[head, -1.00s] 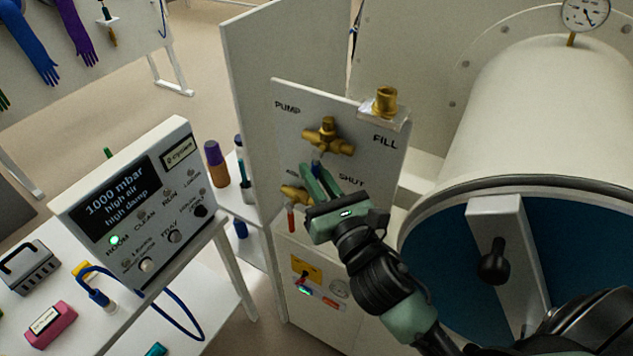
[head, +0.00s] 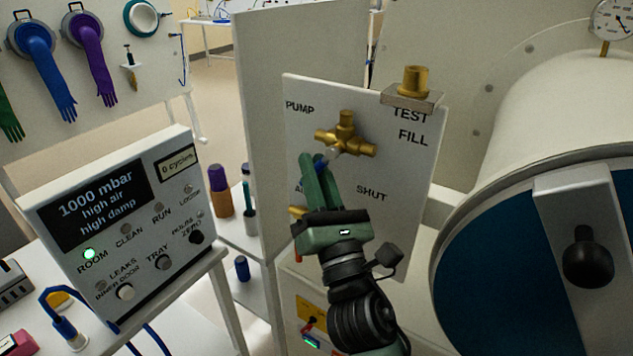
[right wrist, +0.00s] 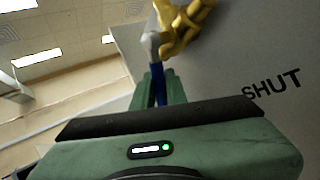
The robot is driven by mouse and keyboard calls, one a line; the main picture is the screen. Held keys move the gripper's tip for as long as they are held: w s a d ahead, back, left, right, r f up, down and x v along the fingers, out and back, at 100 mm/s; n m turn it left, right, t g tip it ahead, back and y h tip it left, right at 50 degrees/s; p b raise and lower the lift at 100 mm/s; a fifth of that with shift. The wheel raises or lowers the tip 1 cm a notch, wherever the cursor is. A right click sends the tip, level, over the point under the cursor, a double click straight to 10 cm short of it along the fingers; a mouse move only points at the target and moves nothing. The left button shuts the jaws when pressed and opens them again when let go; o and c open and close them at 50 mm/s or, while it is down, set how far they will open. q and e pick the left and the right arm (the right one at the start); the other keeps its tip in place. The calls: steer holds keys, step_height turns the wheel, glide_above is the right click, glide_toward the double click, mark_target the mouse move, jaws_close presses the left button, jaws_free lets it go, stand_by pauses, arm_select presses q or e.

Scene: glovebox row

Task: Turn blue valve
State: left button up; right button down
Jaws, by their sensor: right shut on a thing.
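The upper valve has a brass body (head: 346,138) on a white panel (head: 420,165) marked PUMP, TEST, FILL and SHUT. Its blue handle (head: 322,167) is mostly hidden by my fingers in the head view. In the right wrist view the blue lever (right wrist: 158,84) runs from a pale stem at the brass fitting (right wrist: 182,25) down between my fingers. My right gripper (head: 314,160) is shut on this blue handle, with its fingers pointing up from below. My left gripper is not in view.
A second brass fitting (head: 297,212) with a red handle sits lower on the panel, partly behind my gripper. A control box (head: 115,225) reading 1000 mbar stands at left. A large round chamber door (head: 515,260) is close on the right. Bottles (head: 220,192) stand left of the panel.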

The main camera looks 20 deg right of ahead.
stand_by(0.3)
steer(key=c, duration=1.4)
jaws_free()
steer(key=shift+c, duration=0.2)
steer(key=shift+s, duration=0.1)
steer(key=shift+s+f, duration=0.2)
steer(key=shift+f, duration=0.1)
steer(key=b+v, duration=0.3)
steer(key=v, duration=0.4)
steer(key=shift+b, duration=0.35)
steer(key=shift+s+r, duration=0.1)
steer(key=shift+r, duration=0.05)
